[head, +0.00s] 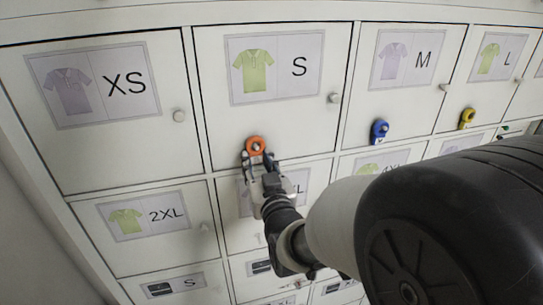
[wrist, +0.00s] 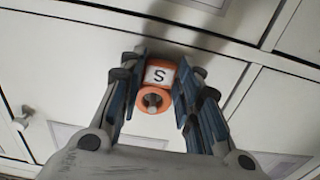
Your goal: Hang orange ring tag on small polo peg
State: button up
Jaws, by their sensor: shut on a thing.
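The orange ring tag (head: 256,144) is at the lower part of the small polo door (head: 290,120), which carries an S and a green polo picture. My gripper (head: 258,158) is shut on the tag from below. In the wrist view the tag (wrist: 151,113) sits between my gripper's fingers (wrist: 161,66), its white S label facing the camera. The grey tip of the small polo peg (wrist: 152,101) shows inside the ring's hole. The ring appears around the peg; how deep it sits on it I cannot tell.
A blue ring tag (head: 379,131) hangs on the M door and a yellow one (head: 467,117) on the L door. Round door knobs (head: 334,98) stick out nearby. The XS door (head: 90,150) at left shows no tag.

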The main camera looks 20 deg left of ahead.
jog(key=shift+c, duration=0.3)
jog(key=o, duration=1)
jog(key=shift+s, duration=0.1)
jog(key=v, duration=0.7)
jog(key=s+d+f+m+g+h+b, duration=0.35)
jog(key=d+f+g+h+b, duration=0.2)
jog(key=d+f+b, duration=1.05)
jog(key=s+d+f+m+g+h+b, duration=0.1)
jog(key=s+d+f, duration=0.2)
jog(key=s, duration=0.3)
jog(key=s+d+f+g+h+b, duration=0.1)
jog(key=s+d+f+g+b, duration=0.1)
jog(key=s+d, duration=0.3)
jog(key=s+d+f+m+g+h+b, duration=0.1)
jog(key=s+d+f, duration=0.3)
jog(key=s, duration=0.4)
jog(key=shift+s+d+f+m+g+h+b, duration=0.2)
jog(key=shift+d+m+g+h+b, duration=0.2)
jog(key=shift+g+b, duration=0.2)
